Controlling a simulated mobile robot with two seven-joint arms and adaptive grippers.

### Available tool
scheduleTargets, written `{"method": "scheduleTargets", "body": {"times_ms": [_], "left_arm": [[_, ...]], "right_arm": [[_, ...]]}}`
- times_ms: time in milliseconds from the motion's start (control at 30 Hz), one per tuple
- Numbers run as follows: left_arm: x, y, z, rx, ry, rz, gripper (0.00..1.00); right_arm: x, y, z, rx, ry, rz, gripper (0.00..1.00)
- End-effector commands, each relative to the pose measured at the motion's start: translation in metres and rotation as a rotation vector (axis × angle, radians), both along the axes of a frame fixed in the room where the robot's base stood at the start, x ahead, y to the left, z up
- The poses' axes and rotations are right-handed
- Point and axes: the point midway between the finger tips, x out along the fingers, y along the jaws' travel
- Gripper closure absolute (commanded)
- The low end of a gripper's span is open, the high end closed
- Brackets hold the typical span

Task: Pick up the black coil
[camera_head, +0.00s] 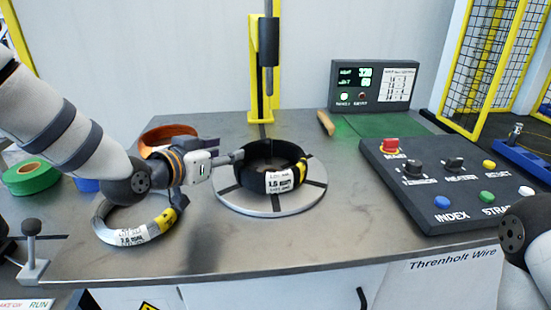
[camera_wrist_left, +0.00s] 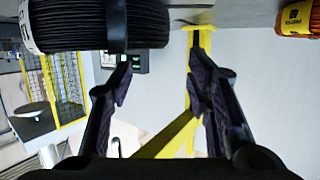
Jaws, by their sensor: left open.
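The black coil (camera_head: 296,172), with a white label on its front, lies flat on the round grey turntable (camera_head: 262,208) in the middle of the table. My left gripper (camera_head: 230,160) comes in from the left, with a fingertip close to the coil's left side. In the left wrist view the black coil (camera_wrist_left: 98,22) fills the upper left. The open left gripper (camera_wrist_left: 160,76) there has one fingertip just below the coil, and the space between its fingers is empty. I cannot tell whether that finger touches the coil. My right gripper is outside the views.
A grey coil (camera_head: 108,230) lies below my left forearm, and an orange coil (camera_head: 165,133) lies behind it. A yellow post (camera_head: 253,85) stands behind the turntable. A control panel (camera_head: 405,195) takes up the right. A wooden-handled tool (camera_head: 326,123) lies near the display (camera_head: 373,85).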

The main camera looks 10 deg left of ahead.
Motion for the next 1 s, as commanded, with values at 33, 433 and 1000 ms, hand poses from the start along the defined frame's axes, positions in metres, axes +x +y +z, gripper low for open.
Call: {"method": "scheduleTargets", "body": {"times_ms": [33, 433, 1000], "left_arm": [[0.010, -0.003, -0.015, 0.001, 0.016, 0.000, 0.55], [0.068, -0.021, -0.031, 0.000, 0.009, 0.001, 0.55], [0.073, -0.023, -0.026, 0.000, 0.004, 0.002, 1.00]], "right_arm": [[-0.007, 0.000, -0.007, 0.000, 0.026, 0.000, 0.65], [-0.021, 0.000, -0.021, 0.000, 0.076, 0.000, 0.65], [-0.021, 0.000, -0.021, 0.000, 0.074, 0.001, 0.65]]}}
